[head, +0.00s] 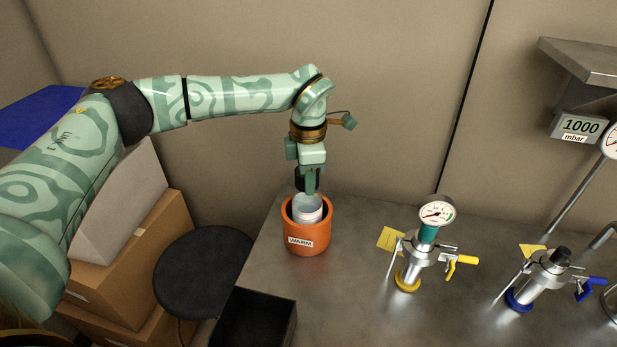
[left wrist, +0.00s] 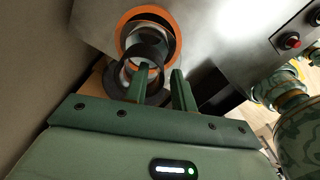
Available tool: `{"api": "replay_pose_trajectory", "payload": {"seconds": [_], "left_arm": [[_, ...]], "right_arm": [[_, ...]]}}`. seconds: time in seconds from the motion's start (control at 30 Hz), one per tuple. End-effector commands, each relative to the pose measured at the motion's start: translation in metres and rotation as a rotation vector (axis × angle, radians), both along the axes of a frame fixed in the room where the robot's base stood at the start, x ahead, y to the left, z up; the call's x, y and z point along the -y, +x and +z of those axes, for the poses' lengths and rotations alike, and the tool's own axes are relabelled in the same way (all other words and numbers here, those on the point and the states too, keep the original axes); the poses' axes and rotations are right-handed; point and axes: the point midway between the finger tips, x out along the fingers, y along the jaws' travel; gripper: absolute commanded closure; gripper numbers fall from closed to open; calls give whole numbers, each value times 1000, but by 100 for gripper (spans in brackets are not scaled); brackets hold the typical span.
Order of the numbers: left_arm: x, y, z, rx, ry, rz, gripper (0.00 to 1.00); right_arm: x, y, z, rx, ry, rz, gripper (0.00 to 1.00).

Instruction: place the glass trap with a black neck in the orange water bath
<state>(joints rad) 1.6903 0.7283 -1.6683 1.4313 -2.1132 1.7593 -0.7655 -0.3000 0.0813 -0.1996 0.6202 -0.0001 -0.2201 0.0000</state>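The glass trap (head: 308,207) stands inside the orange water bath (head: 307,238), its pale body showing above the rim. Its black neck (head: 299,181) is partly covered by my left gripper (head: 311,186), which points straight down over it. In the left wrist view, the black neck (left wrist: 152,47) is a dark ring inside the orange rim of the bath (left wrist: 130,17). My left fingers (left wrist: 158,76) are spaced apart. One overlaps the ring and the other is at its right side; whether they press on the neck is unclear. My right gripper is out of view.
A yellow-ringed valve with a gauge (head: 424,244) and a blue-ringed one (head: 543,278) stand to the right on the metal table (head: 350,300). An open black box (head: 255,320) is in front. A dark round stool (head: 203,272) and cardboard boxes (head: 130,265) are left.

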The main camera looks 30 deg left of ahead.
Motion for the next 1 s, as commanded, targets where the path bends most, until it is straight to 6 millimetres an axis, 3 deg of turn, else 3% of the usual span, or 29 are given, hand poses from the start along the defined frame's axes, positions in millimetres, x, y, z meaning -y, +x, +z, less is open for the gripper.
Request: {"api": "replay_pose_trajectory", "payload": {"seconds": [0.5, 0.7, 1.0], "left_arm": [[0, 0, 106, 5, 0, 0, 74], [0, 0, 121, 1, 0, 0, 74], [0, 0, 121, 0, 0, 0, 74]], "right_arm": [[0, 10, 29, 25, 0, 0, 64], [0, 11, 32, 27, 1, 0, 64], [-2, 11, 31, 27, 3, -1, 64]]}}
